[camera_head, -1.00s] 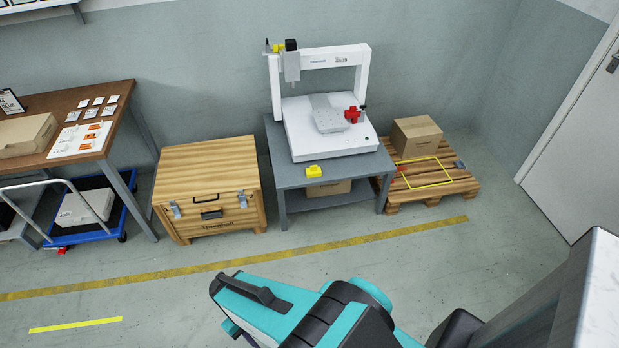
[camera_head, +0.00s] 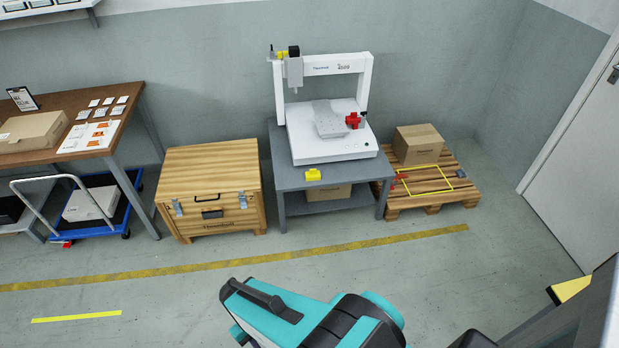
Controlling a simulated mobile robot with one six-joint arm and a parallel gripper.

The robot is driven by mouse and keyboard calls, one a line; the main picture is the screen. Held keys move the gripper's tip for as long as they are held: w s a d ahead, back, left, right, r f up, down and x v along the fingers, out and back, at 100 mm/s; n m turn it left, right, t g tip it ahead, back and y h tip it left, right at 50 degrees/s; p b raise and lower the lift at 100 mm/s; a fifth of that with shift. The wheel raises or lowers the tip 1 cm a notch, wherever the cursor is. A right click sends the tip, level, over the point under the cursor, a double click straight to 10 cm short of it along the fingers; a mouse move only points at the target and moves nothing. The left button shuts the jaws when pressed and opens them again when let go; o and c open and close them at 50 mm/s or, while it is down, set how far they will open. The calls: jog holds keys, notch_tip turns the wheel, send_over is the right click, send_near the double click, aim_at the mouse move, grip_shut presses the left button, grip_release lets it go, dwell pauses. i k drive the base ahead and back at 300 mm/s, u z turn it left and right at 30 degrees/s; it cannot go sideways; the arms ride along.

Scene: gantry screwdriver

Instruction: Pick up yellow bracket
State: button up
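A small yellow bracket (camera_head: 314,174) lies on the front left edge of the grey table (camera_head: 290,187). It sits in front of the white gantry machine (camera_head: 330,148). My teal and black arm shows at the bottom of the view, well in front of the table and apart from the bracket. My gripper itself cannot be made out in this view.
A wooden crate (camera_head: 210,180) stands left of the grey table. A pallet (camera_head: 432,203) with a cardboard box (camera_head: 418,145) is to the right. A red part (camera_head: 352,120) is on the machine. The floor before the table is clear, crossed by a yellow line (camera_head: 300,252).

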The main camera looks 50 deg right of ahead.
aim_at(312, 175)
jog(key=z, duration=0.1)
jog(key=i, duration=0.95)
jog(key=u, duration=0.05)
